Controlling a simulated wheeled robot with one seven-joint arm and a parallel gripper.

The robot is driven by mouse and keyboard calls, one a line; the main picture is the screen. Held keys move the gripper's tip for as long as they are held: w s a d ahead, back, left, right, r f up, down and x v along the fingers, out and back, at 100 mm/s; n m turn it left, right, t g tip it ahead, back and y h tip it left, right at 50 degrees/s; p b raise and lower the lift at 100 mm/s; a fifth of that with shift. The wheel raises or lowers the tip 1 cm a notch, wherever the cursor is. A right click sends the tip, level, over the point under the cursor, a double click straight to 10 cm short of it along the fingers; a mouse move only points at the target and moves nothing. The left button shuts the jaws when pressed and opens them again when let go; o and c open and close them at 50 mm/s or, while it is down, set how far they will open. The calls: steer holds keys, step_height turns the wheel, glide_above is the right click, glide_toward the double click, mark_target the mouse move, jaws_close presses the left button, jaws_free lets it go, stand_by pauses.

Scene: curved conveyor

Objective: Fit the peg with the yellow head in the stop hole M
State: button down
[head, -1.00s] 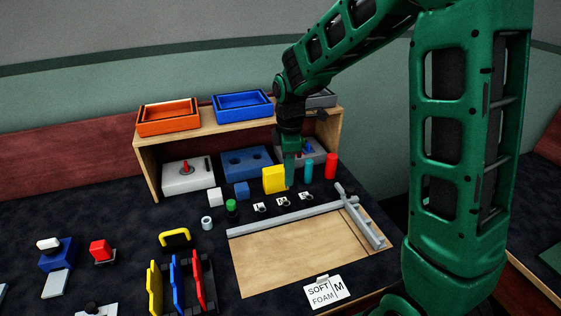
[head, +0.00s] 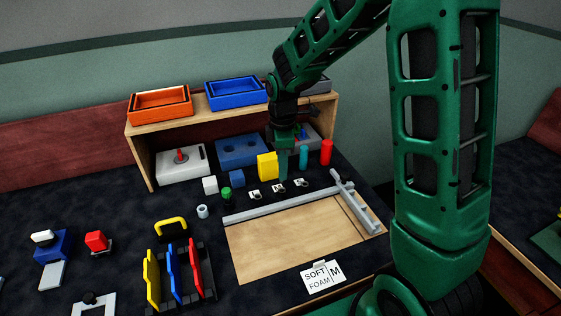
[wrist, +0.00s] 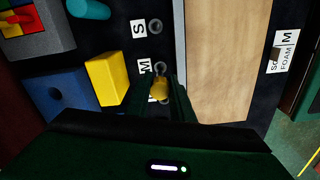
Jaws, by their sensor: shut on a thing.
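My gripper (wrist: 163,92) is shut on the peg with the yellow head (wrist: 159,89), whose head shows between the fingertips in the wrist view. In the head view my gripper (head: 283,172) points down just behind the row of stop holes, beside the yellow block, and the peg cannot be made out. The M label (wrist: 145,67) lies next to the stop hole M (wrist: 160,67), just beyond the peg in the wrist view. How far the peg tip is above the hole is hidden. The S label (wrist: 138,28) and its hole (wrist: 155,26) lie farther along.
A yellow block (head: 267,166) stands close left of my gripper, with teal (head: 304,157) and red (head: 327,152) cylinders at right. A grey rail (head: 280,211) borders the wooden board (head: 290,240) in front. A wooden shelf (head: 225,112) with trays stands behind.

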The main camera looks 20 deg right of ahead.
steer(key=shift+f, duration=1.15)
steer(key=shift+s+f, duration=0.1)
steer(key=shift+f, duration=1.6)
stand_by(0.8)
steer(key=c, duration=1.5)
jaws_free()
steer(key=shift+o, duration=0.2)
step_height(320, 180, up, 11)
steer(key=shift+f, duration=0.15)
